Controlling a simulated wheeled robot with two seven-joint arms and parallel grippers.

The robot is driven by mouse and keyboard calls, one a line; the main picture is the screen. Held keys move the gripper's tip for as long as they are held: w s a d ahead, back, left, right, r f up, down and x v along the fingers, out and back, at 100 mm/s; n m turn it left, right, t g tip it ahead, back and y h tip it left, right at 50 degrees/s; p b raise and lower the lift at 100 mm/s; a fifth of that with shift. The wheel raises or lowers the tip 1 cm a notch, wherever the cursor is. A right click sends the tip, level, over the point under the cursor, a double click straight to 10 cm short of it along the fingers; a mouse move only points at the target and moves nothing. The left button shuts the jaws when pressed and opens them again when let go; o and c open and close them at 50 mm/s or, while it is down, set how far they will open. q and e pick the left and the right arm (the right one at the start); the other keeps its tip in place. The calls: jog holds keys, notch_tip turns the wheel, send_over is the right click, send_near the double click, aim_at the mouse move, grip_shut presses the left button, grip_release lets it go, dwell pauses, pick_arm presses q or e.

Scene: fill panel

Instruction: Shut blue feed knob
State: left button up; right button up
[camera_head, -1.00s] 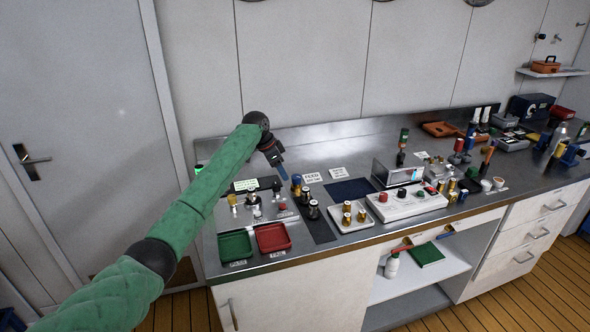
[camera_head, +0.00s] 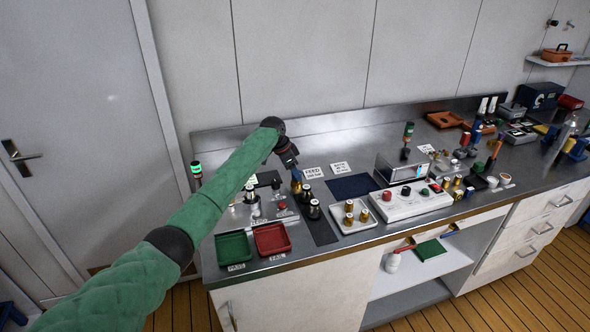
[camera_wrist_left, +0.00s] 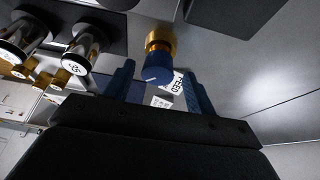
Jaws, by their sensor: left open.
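The blue feed knob (camera_wrist_left: 152,76) sits on a brass valve body in the left wrist view, with a white mark on its face. My left gripper (camera_wrist_left: 160,88) is open, with one blue finger on each side of the knob and visible gaps between. I cannot tell how far the fingers reach along it. In the head view my left gripper (camera_head: 296,174) points down beside the white FEED label (camera_head: 314,172), and largely hides the knob. The label also shows behind the knob in the wrist view. My right gripper is not in view.
Dark-and-silver gauges or canisters (camera_head: 311,205) stand close in front of the gripper. A tray with brass fittings (camera_head: 354,229), a white control box (camera_head: 411,213) and green and red trays (camera_head: 233,261) share the bench. The bench behind the labels is clear.

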pick_arm(q)
jog(key=shift+s+d+f, duration=0.1)
jog(key=shift+d+f, duration=0.1)
jog(key=shift+f, duration=0.1)
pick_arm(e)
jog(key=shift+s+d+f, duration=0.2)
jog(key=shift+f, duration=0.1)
pick_arm(q)
jog(key=shift+f, duration=0.15)
jog(key=c, duration=1)
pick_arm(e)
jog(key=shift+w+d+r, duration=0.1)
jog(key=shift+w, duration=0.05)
